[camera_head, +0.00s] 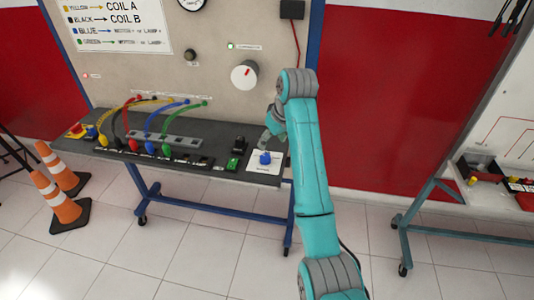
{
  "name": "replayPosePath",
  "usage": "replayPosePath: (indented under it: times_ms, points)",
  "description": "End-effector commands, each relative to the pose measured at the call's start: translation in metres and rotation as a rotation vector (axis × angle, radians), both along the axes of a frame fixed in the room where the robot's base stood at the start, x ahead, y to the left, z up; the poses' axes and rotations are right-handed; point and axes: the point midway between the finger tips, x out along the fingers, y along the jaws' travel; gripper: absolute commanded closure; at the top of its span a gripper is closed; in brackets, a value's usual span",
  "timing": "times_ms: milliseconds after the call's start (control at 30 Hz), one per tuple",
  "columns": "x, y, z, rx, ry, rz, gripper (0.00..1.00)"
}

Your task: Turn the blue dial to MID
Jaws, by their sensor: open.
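The blue dial (265,158) sits on a white plate (258,167) near the right end of the dark bench top. The dial's pointer and the marks on its plate are too small to read. My gripper (268,143) is just above the dial, coming from the upper right, and is open. The fingers are small and partly behind my arm's wrist. I cannot tell whether they touch the dial.
A green switch (233,163) and a black block (239,143) stand just left of the dial. Coloured cables (165,112) arch over the bench farther left. The upright panel (215,75) with a white knob (244,74) rises behind. Orange cones (60,195) stand at left.

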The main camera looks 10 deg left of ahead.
Motion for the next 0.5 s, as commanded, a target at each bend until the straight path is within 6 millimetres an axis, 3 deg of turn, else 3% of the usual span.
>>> replayPosePath:
  times_ms: [500]
  points:
    - [0.023,0.021,-0.077,-0.001,0.002,-0.001,0.37]
